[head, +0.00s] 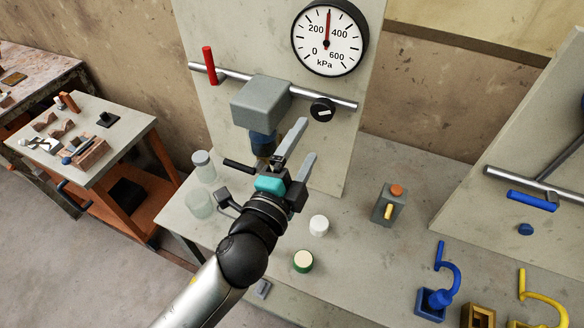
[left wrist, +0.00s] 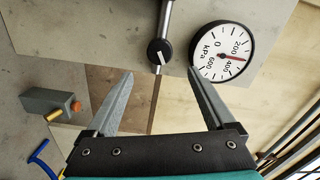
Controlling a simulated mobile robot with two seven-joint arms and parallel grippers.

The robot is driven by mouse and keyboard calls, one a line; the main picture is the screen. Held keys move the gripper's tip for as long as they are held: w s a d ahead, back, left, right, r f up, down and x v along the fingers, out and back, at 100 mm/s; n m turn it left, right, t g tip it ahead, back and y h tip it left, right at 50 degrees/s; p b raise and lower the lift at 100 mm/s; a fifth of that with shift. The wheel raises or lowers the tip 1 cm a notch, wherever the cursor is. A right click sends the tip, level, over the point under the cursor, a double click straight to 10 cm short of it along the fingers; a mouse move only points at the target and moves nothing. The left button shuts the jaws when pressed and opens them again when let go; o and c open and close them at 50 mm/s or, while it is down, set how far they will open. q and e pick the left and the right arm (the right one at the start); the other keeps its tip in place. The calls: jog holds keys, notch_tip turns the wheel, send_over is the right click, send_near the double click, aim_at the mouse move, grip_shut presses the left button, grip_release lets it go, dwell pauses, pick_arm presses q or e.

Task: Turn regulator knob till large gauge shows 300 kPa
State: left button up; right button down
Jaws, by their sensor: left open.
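The large gauge (head: 329,38) is a white kPa dial with a black rim on the upright panel. Its red needle points almost straight up, about midway between 200 and 400. It also shows, turned sideways, in the left wrist view (left wrist: 222,52). A round black knob (head: 322,110) with a white bar mark sits on the steel pipe below the gauge. The same knob is in the left wrist view (left wrist: 160,51), beyond the fingers. My left gripper (head: 305,145) is open and empty, below and left of the knob, apart from it. My right gripper is not in view.
A grey block (head: 261,101) with a blue part under it hangs on the pipe, close to my left gripper. A red lever (head: 209,65) stands at the pipe's left. Jars (head: 199,202), a grey box with an orange button (head: 388,205) and hooks (head: 436,285) stand on the bench.

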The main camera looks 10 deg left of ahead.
pick_arm(q)
jog(key=shift+b+v, duration=0.45)
jog(key=shift+v, duration=2)
jog(key=s+a+f+n+g+y, duration=0.3)
jog(key=a+f+n+g+y, duration=0.3)
jog(key=a+f+n, duration=0.45)
jog(key=s+a+f+n+g, duration=0.1)
jog(key=s+f+n+g, duration=0.25)
jog(key=s, duration=0.25)
jog(key=s+a+f+n+g, duration=0.1)
jog(key=s+f+n+g, duration=0.1)
jog(key=s+g, duration=0.3)
notch_tip(320, 180, down, 29)
jog(key=s+b, duration=0.3)
jog(key=b, duration=0.5)
jog(key=s+a+f+g+b, duration=0.1)
jog(key=s+f+b, duration=0.3)
jog(key=s+f, duration=0.4)
jog(key=s+a+f+b, duration=0.1)
jog(key=s+f+b, duration=0.3)
jog(key=f, duration=1.1)
jog(key=s, duration=0.3)
jog(key=shift+s+a+g, duration=0.35)
jog(key=shift+a, duration=0.05)
jog(key=shift+f, duration=0.15)
